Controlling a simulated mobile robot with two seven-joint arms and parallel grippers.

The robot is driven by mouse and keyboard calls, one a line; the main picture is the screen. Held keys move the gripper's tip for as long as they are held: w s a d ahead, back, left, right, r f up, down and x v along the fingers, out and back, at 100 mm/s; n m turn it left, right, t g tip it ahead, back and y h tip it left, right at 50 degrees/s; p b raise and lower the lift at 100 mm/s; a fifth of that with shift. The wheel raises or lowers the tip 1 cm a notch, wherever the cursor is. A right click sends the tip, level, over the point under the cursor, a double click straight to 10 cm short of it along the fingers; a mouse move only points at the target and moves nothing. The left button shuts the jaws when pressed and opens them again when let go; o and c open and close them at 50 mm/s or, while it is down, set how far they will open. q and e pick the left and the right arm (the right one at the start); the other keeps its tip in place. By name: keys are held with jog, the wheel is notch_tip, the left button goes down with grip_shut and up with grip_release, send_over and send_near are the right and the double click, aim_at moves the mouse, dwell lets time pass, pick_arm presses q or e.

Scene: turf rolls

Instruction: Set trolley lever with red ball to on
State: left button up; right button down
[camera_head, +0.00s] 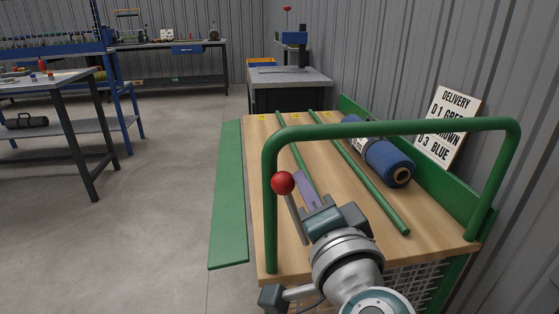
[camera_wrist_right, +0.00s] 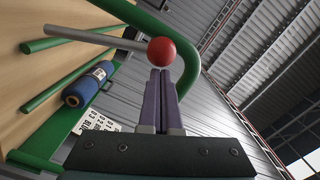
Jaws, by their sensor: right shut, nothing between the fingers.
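The trolley (camera_head: 264,160) has a wooden top and a green tubular handle (camera_head: 390,128) at its near end. Its lever has a red ball (camera_head: 283,183) on a grey rod and stands tilted beside the handle's left upright. My right gripper (camera_head: 304,180) is shut and empty, its purple fingers just right of the ball. In the wrist view, the red ball (camera_wrist_right: 161,51) shows right at the tips of the closed fingers (camera_wrist_right: 160,78); I cannot tell whether they touch. The lever's lower end is partly hidden by my gripper. My left gripper is not in view.
A blue roll (camera_head: 388,162) lies on the trolley's right side, between green rails. A delivery sign (camera_head: 448,125) leans at the wall. A green flap (camera_head: 228,200) runs along the trolley's left. A grey bench (camera_head: 290,78) stands beyond; the floor at left (camera_head: 165,200) is clear.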

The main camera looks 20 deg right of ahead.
jog(key=shift+w+a+f+n, duration=0.15)
jog(key=shift+a+n, duration=0.3)
jog(key=shift+a, duration=0.15)
jog(key=shift+w+a+f+n, duration=0.1)
jog(key=shift+w+a+n, duration=0.05)
jog(key=shift+a+n, duration=0.35)
